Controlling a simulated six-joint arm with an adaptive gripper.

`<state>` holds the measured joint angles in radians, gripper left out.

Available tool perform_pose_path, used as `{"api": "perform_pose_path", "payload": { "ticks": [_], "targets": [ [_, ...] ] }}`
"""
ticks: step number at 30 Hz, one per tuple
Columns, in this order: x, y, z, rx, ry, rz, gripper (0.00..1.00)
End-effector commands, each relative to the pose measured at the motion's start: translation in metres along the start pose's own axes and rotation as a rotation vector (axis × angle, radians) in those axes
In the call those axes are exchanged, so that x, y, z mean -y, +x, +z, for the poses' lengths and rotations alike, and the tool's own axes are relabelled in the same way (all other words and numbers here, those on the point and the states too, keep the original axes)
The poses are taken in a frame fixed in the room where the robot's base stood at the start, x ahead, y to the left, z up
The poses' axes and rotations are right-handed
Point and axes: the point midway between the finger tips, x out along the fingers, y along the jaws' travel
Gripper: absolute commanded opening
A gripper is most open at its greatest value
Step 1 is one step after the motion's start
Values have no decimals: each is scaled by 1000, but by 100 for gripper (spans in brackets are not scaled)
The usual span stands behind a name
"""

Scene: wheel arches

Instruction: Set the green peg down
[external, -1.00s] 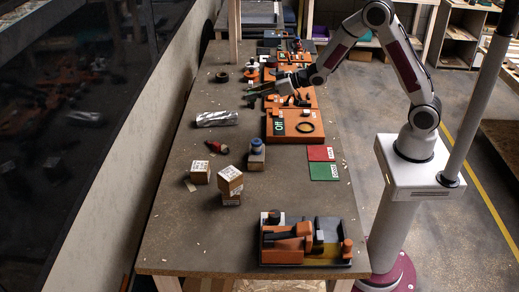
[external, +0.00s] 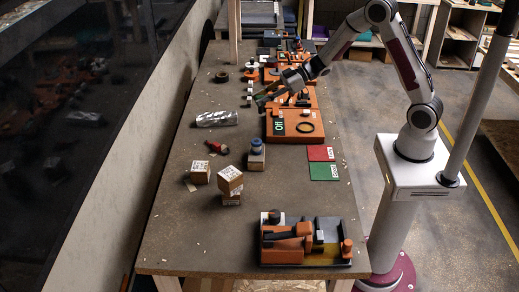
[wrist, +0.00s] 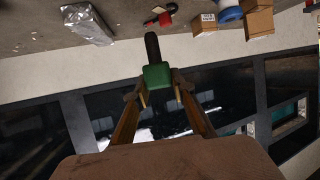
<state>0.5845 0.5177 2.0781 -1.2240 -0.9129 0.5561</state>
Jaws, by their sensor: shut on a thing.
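The green peg (wrist: 157,76) has a green block and a dark rounded shaft; it sits between my fingertips in the wrist view. My gripper (wrist: 160,92) is shut on the green block, with the dark shaft pointing away from the fingers. In the external view my gripper (external: 262,98) hangs over the table near the orange fixtures, tilted downward to the left. The peg is small there, and the gap between it and the table is hard to tell.
An orange box with a green display (external: 293,125) is close to my gripper. A silver foil-like bundle (external: 217,118) lies to the left. Cardboard cubes (external: 230,180), a blue-topped block (external: 257,150) and a red item (external: 217,147) stand nearer. Bare table (external: 190,235) is at front left.

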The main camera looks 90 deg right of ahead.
Motion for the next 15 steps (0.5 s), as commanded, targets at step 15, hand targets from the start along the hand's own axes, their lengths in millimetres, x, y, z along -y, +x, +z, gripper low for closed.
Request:
{"api": "perform_pose_path", "payload": {
  "ticks": [15],
  "targets": [
    [85, -31, 22, 1, -149, -367, 2]
  ]
}}
